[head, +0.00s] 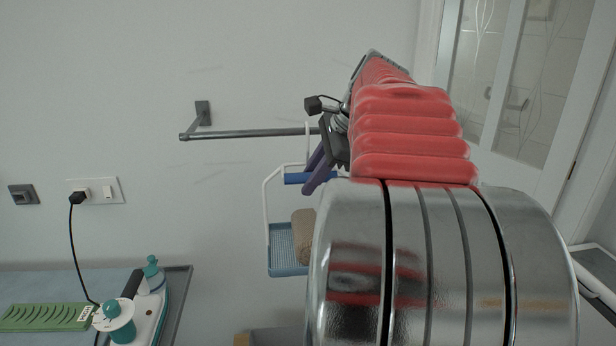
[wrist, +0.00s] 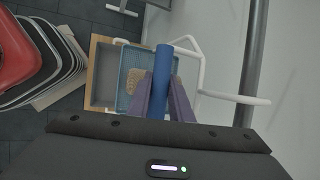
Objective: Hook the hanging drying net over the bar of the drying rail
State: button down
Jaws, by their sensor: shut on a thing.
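The hanging drying net has a white frame with a blue grip (wrist: 162,70) and a light-blue basket (head: 283,262). My gripper (head: 318,168), with purple fingers, is shut on the blue grip, and the basket hangs below it. The drying rail's grey bar (head: 250,134) stands out level near the wall; its right end is hidden behind my arm. In the wrist view the net's white hook arm (wrist: 230,97) reaches right across the bar (wrist: 251,60), on the camera's side of it. I cannot tell whether hook and bar touch.
A brown roll (head: 302,236) lies in the basket. A glazed door (head: 515,95) is at right.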

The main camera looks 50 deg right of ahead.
jog(key=c, duration=1.5)
grip_release()
jog(key=v, duration=1.3)
jog(key=shift+s+r, duration=0.2)
jog(key=shift+r, duration=0.1)
